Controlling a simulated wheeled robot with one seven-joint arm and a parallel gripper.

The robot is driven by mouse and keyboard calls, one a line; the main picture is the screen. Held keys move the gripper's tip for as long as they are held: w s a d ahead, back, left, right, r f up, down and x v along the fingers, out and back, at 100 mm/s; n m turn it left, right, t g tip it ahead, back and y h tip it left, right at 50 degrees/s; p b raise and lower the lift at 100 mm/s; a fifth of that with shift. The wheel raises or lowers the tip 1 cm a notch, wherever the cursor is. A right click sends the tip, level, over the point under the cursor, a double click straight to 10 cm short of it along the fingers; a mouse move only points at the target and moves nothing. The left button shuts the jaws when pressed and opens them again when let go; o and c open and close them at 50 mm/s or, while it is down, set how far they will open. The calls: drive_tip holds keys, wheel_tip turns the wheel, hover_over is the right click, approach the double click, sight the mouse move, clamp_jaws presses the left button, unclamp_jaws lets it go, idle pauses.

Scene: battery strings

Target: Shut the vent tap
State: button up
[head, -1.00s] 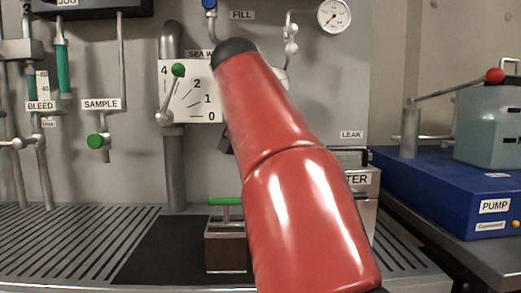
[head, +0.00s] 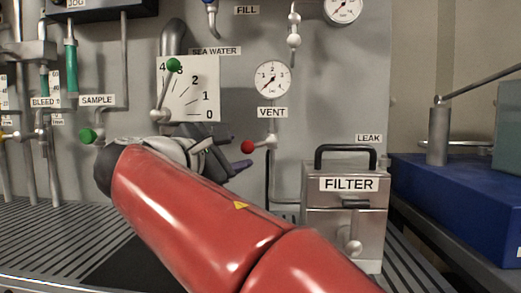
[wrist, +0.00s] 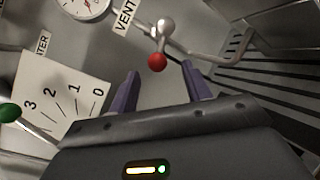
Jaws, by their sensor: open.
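The vent tap is a small lever with a red ball knob (head: 247,147) on a grey pipe below the VENT label (head: 272,113) and a round gauge. Its lever points left, about level, in the head view. In the wrist view the red knob (wrist: 157,62) and its silver valve body (wrist: 165,28) lie just beyond the fingertips. My gripper (head: 240,168) is open and empty, with purple fingers just left of and below the knob. In the wrist view the fingers (wrist: 162,80) stand apart, with the knob in line with the gap. I see no contact.
The filter box (head: 345,215) with a black handle stands to the right. The sea water lever with a green knob (head: 173,65) and its scale plate (head: 205,88) are left of the vent. The sample tap (head: 88,136) is further left. A slatted tray runs below.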

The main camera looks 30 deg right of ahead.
sight(248, 147)
drive_tip(key=shift+w+n, duration=0.1)
drive_tip(key=shift+n, duration=0.2)
drive_tip(key=shift+w+d, duration=0.2)
drive_tip(key=shift+d, duration=0.05)
drive_tip(key=x, duration=0.7)
drive_tip(key=shift+r, duration=0.1)
drive_tip(key=shift+c, duration=0.3)
